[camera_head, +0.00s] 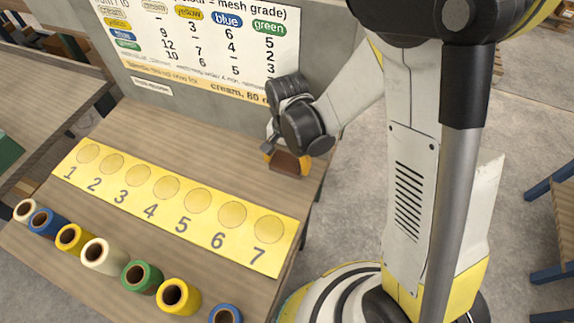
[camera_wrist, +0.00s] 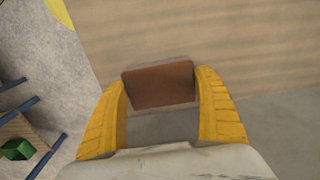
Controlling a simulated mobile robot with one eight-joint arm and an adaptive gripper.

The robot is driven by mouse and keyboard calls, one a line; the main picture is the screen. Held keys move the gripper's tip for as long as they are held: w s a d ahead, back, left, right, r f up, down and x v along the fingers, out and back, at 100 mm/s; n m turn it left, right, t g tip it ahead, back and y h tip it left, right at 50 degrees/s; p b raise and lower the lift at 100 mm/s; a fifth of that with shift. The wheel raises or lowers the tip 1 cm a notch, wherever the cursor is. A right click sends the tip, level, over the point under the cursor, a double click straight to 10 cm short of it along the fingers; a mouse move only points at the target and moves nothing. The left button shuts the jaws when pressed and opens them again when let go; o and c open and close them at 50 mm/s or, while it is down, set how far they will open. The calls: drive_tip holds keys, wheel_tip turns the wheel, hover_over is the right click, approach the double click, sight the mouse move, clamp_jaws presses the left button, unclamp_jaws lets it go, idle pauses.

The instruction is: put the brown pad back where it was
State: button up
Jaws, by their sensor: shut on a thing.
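The brown pad (camera_head: 287,162) is at the far right corner of the wooden table, beyond the yellow strip's 7 end. In the wrist view the brown pad (camera_wrist: 158,85) sits between the yellow fingers of my gripper (camera_wrist: 160,100). My gripper (camera_head: 283,158) reaches down at the table's right edge and is shut on the pad. The pad is at or just above the tabletop; I cannot tell if it touches. The fingers hide part of the pad in the head view.
A yellow strip (camera_head: 215,238) with circles numbered 1 to 7 lies across the table. Several coloured rolls, including a green one (camera_head: 141,277), stand along the front edge. A chart (camera_head: 205,40) is on the grey back panel. Bare wood (camera_head: 190,135) lies behind the strip.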

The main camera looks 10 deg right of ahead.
drive_tip(key=shift+f, duration=0.3)
drive_tip(key=shift+f, duration=0.1)
drive_tip(key=shift+f, duration=0.15)
drive_tip(key=o, duration=1.2)
drive_tip(key=shift+r, duration=0.2)
